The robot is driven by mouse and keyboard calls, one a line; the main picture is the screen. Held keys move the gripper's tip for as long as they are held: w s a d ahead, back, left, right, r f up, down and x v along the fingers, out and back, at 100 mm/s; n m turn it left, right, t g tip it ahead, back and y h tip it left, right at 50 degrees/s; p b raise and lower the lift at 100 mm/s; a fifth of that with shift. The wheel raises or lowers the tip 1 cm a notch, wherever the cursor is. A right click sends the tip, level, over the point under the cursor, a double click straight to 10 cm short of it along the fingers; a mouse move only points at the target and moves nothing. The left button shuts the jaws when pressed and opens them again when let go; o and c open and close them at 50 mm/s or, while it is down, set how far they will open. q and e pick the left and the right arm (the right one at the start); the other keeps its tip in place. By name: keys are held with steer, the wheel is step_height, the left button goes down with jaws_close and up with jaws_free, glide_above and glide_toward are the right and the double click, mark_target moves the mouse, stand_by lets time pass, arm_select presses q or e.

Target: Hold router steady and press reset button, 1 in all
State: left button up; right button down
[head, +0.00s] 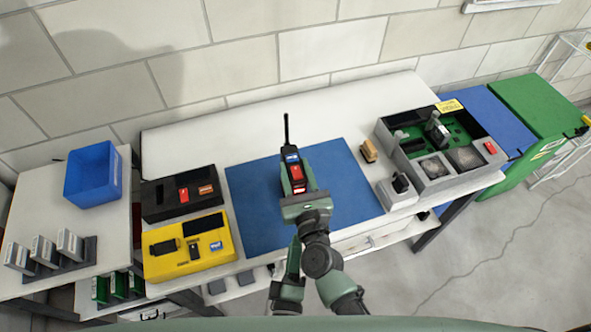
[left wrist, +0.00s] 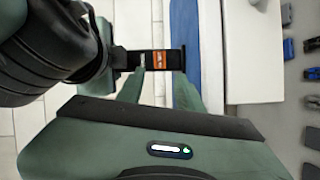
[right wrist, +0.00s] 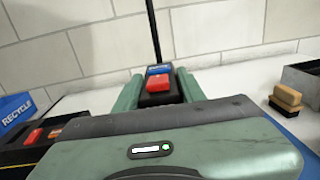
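The router (head: 292,172) is a dark upright box with a blue label, a red part and a tall black antenna, above the blue mat (head: 250,200). My right gripper (head: 296,178) comes at it from the front, its fingers pressed against both sides; the right wrist view shows the router (right wrist: 160,88) between them. My left gripper (head: 297,245) is lower, in front of the mat, partly hidden by my right arm. In the left wrist view its fingers (left wrist: 160,75) are apart and empty, facing the router's black side with an orange label (left wrist: 155,59). I cannot make out the reset button.
A yellow tray (head: 165,265) and a black tray (head: 160,208) stand left of the mat. A blue bin (head: 93,175) stands on the left table. Right of the mat are a tan block (head: 369,150), a small grey box (head: 396,197) and a large grey crate (head: 440,183).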

arm_select(q)
jaws_close()
stand_by(1.6)
